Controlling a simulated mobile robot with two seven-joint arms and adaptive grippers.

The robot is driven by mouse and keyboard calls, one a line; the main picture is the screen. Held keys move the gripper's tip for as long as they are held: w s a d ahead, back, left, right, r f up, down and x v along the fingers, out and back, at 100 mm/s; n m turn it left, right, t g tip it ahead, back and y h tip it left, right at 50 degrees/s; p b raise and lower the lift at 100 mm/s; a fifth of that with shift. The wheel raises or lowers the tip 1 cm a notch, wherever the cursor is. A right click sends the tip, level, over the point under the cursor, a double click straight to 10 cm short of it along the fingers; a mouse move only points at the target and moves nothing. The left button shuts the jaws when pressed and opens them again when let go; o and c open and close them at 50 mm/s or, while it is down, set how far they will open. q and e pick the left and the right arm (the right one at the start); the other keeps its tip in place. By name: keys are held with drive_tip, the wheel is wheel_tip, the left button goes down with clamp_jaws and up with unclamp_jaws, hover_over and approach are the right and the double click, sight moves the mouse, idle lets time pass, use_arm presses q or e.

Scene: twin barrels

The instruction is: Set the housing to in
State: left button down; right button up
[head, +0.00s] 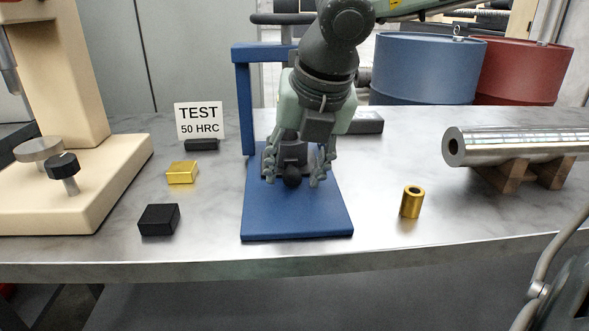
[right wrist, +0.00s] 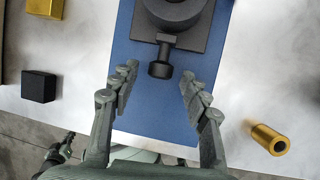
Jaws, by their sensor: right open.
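The housing (head: 292,153) is a dark grey block with a round body, on a blue base plate (head: 297,220) with an upright frame. A short stem ending in a black knob (head: 292,177) sticks out of its front. In the right wrist view the housing (right wrist: 180,20) is at the top and the knob (right wrist: 159,70) points down toward the hand. My right gripper (head: 293,181) is open, with one finger to each side of the knob. In the right wrist view gaps show between the knob and both fingers (right wrist: 158,80). My arm hides the housing's upper part in the head view.
A brass block (head: 182,172), a black block (head: 158,219) and a "TEST 50 HRC" sign (head: 200,121) stand left of the plate. A brass bushing (head: 412,202) and a steel tube (head: 520,145) on wooden supports are right. A cream machine (head: 60,190) fills the left end.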

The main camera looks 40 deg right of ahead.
drive_tip(key=shift+w+f, duration=0.1)
drive_tip(key=shift+f, duration=0.1)
clamp_jaws()
idle(0.4)
